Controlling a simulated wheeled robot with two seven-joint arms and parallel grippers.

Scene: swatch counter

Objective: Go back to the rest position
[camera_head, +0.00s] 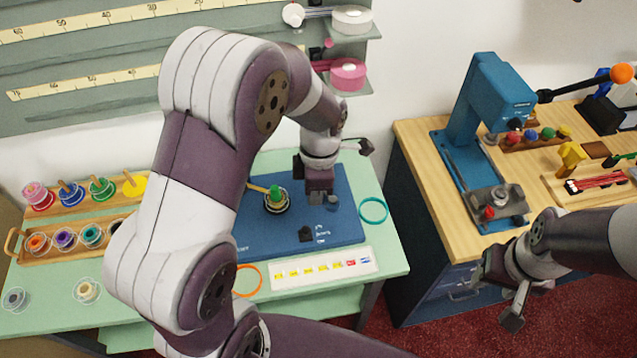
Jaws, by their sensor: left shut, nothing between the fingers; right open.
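My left gripper (318,197) is over the blue mat (345,225) on the pale green counter (388,258). It is shut and empty, pointing down, just right of a spool with a green knob (274,193). I cannot tell whether its tips touch the mat. My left arm crosses the middle of the view and hides part of the counter and mat. My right gripper (501,291) is open and empty at the lower right, in front of the wooden workbench (430,140).
Spools stand in wooden racks (60,243) at left. A teal ring (373,210) and an orange ring (247,281) lie near the mat, with a white label strip (322,268) in front. A blue press (490,110) stands on the workbench. Ribbon shelves (350,45) hang behind.

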